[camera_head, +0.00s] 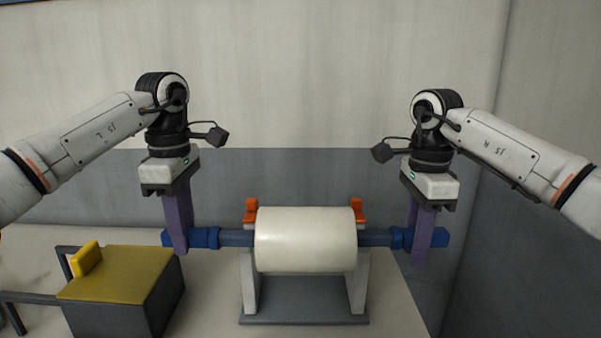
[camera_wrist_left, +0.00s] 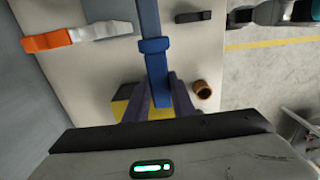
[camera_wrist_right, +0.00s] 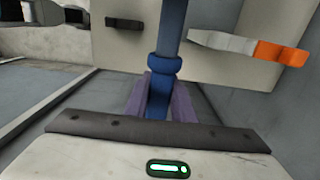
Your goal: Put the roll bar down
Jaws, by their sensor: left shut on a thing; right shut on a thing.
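The roll bar is a blue bar (camera_head: 237,239) that runs level through a white film roll (camera_head: 306,239). My left gripper (camera_head: 177,240) has purple fingers shut on the bar's left end; the bar also shows between them in the left wrist view (camera_wrist_left: 155,60). My right gripper (camera_head: 424,240) is shut on the right end, which also shows in the right wrist view (camera_wrist_right: 167,60). A grey stand (camera_head: 303,308) with orange-tipped uprights (camera_head: 251,210) is at the roll. Whether the bar touches the uprights is hidden by the roll.
A dark box with a yellow top (camera_head: 120,272) stands at the left, below my left gripper. A small brown cylinder (camera_wrist_left: 202,89) lies near it in the left wrist view. A grey wall (camera_head: 300,175) is behind the stand.

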